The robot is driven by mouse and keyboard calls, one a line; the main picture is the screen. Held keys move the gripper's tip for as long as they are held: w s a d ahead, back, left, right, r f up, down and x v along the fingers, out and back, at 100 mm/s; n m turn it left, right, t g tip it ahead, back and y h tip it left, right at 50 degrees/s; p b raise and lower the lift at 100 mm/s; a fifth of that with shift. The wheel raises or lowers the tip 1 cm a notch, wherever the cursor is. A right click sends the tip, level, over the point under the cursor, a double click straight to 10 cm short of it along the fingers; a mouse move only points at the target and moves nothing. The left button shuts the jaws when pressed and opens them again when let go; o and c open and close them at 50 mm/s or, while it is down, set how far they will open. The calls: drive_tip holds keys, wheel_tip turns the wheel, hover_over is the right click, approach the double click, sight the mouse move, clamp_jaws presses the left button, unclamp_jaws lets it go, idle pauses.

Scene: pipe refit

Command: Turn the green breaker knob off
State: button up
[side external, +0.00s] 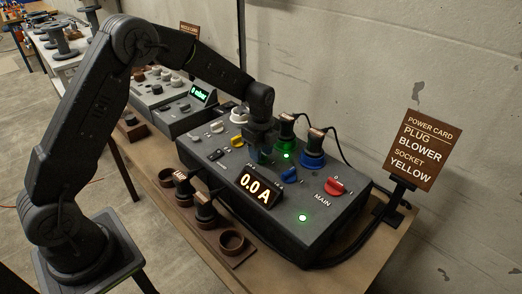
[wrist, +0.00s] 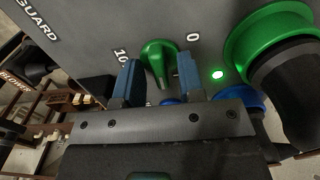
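The green breaker knob (wrist: 158,60) sits on the grey panel in the wrist view, between the two blue fingers of my gripper (wrist: 160,82). The fingers are spread, one on each side of the knob, with a gap beside its narrow grip. A green lamp (wrist: 217,74) glows right of the knob. In the side external view my gripper (side external: 262,156) is low over the box and largely hides the knob.
A green socket (wrist: 235,50) with a black plug stands close right of my gripper. The grey box (side external: 320,225) also carries a blue socket (side external: 312,162), a blue knob (side external: 289,174), a red main knob (side external: 334,187) and a 0.0 A display (side external: 256,186). A sign (side external: 425,148) stands at right.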

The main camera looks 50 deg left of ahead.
clamp_jaws()
drive_tip(key=shift+n, duration=0.4)
drive_tip(key=n, duration=0.3)
drive_tip(key=shift+n, duration=0.4)
drive_tip(key=n, duration=1.3)
drive_tip(key=shift+r+n, duration=0.1)
drive_tip(key=shift+n, duration=0.2)
